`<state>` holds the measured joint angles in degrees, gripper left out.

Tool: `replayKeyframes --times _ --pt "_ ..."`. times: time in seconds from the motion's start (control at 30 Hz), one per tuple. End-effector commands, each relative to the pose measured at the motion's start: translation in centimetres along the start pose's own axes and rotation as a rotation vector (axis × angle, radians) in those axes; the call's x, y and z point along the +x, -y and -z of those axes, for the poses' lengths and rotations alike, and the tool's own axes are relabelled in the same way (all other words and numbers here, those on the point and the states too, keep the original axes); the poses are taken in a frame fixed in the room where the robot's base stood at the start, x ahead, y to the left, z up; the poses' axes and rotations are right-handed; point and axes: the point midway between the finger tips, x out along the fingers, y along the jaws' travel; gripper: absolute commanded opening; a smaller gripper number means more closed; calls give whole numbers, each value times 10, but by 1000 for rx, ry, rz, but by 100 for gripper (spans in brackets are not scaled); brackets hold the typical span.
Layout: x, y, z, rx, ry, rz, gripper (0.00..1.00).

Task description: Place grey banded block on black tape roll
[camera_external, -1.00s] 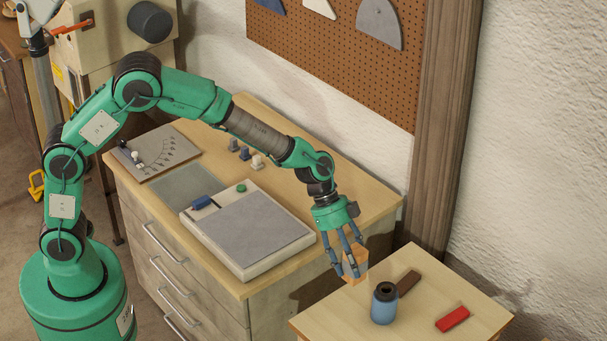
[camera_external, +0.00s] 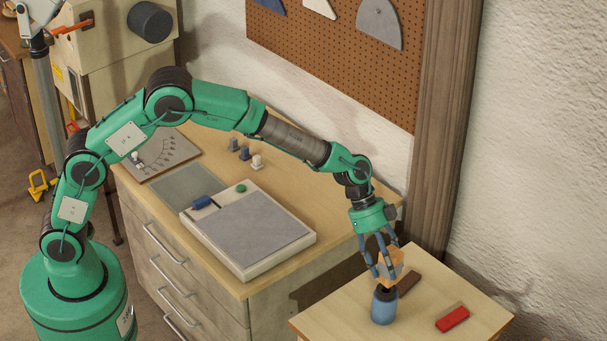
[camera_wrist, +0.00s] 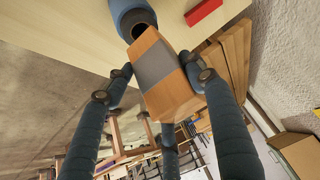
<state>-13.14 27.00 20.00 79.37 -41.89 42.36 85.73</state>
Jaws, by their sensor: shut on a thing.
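The wood-orange block with a grey band (camera_external: 398,267) is held between the fingers of my gripper (camera_external: 384,274). In the wrist view, the banded block (camera_wrist: 154,65) shows its grey band across the middle, with fingers on both sides. A blue round jar (camera_external: 384,310) with a black top stands upright on the small table, just below the block. In the wrist view, the blue jar (camera_wrist: 128,10) shows a dark round opening near the block's upper end. Whether they touch I cannot tell. I cannot make out a separate black tape roll.
A wooden drawer bench (camera_external: 285,278) with a grey-topped panel (camera_external: 250,233) stands to the left. A wall rises behind.

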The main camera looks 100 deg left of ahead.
Motion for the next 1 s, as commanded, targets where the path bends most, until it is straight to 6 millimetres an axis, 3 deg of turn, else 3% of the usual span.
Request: replayKeyframes --times 0.23,0.57,1.0 --pt "2 0 -2 0 0 0 23" --pt "28 -1 -19 0 1 0 23" --pt "31 0 -20 1 0 1 23"
